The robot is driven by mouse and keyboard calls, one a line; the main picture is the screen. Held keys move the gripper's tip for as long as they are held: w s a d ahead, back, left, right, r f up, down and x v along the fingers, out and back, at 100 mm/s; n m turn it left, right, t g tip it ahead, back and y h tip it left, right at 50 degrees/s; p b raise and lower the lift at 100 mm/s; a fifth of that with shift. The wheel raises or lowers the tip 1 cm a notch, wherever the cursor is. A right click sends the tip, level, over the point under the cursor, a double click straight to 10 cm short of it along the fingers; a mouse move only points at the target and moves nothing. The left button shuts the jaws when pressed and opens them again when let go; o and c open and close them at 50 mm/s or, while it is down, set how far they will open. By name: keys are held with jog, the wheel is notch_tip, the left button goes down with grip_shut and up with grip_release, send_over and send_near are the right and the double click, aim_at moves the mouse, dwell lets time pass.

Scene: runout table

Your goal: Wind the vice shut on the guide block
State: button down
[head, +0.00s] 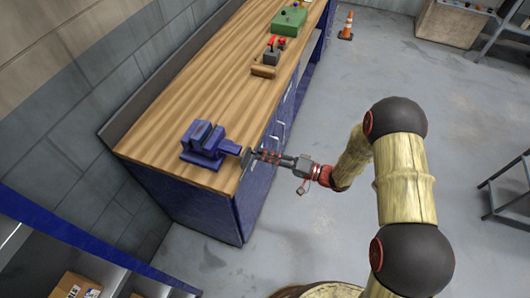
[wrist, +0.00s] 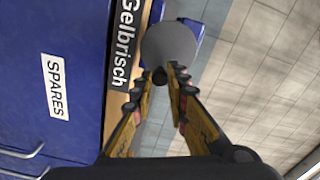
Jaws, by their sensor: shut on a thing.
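The blue vice (head: 208,143) stands on the near end of the wooden bench, its screw end facing my arm. Dark grey faces show at the top of its jaws; I cannot tell whether these include the guide block or how wide any gap is. My gripper (head: 251,157) is at the vice's screw end, at the bench's front edge. In the wrist view my gripper (wrist: 160,76) is shut on the vice's handle, whose grey round end (wrist: 172,45) shows just past the fingertips. The end covers most of the vice there.
The wooden bench (head: 190,100) has blue cabinets below, one marked SPARES (wrist: 54,86). A wooden piece (head: 263,71), a grey-and-red tool (head: 272,52) and a green box (head: 289,21) stand farther along. An orange cone (head: 347,26) is on the open floor.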

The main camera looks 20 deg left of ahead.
jog(key=shift+f+m, duration=0.2)
jog(key=shift+m, duration=0.4)
jog(key=shift+s+p, duration=0.1)
jog(key=shift+p, duration=0.45)
jog(key=shift+s+f+m+p, duration=0.1)
jog(key=shift+f+m+p, duration=0.1)
jog(key=shift+m+p, duration=0.5)
jog(key=shift+s+f+m+p, duration=0.15)
jog(key=shift+m+p, duration=0.25)
jog(key=shift+m, duration=0.6)
jog(key=shift+w, duration=0.1)
jog(key=shift+m+p, duration=0.65)
jog(key=shift+m, duration=0.05)
jog(key=shift+s+f+m+p, duration=0.15)
jog(key=shift+f+m+p, duration=0.1)
jog(key=shift+m, duration=0.3)
jog(key=shift+s+f+m+p, duration=0.15)
jog(key=shift+m+p, duration=0.05)
jog(key=shift+m, duration=0.35)
